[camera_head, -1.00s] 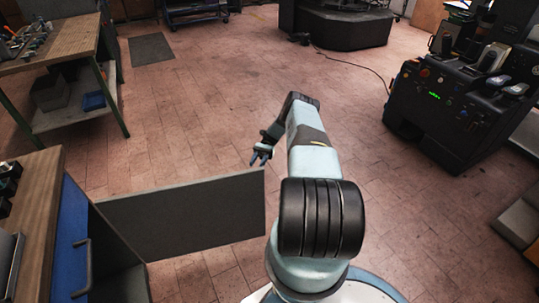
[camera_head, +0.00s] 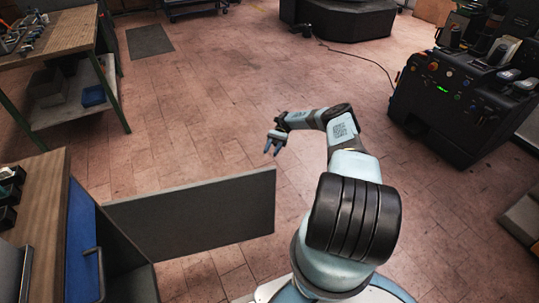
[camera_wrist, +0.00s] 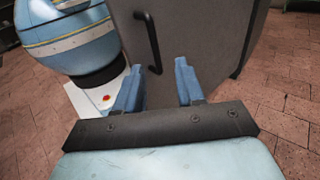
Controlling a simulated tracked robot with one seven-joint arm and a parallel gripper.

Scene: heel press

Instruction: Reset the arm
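My gripper (camera_head: 273,143) hangs over the tiled floor near the middle of the head view, at the end of my bent arm. Its two blue fingers are spread apart with nothing between them. In the wrist view my gripper (camera_wrist: 158,88) also shows its fingers apart. Beyond them is the grey cabinet door (camera_wrist: 205,35) with its black handle (camera_wrist: 148,42). In the head view the grey door (camera_head: 195,217) stands open, and my gripper is above and beyond its far right corner, apart from it in the picture.
The wooden-topped cabinet (camera_head: 35,205) with a blue front is at lower left. A workbench (camera_head: 60,40) stands at upper left. A black machine with a control panel (camera_head: 455,100) is at right. The tiled floor between them is mostly clear; a cable (camera_head: 355,54) lies farther back.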

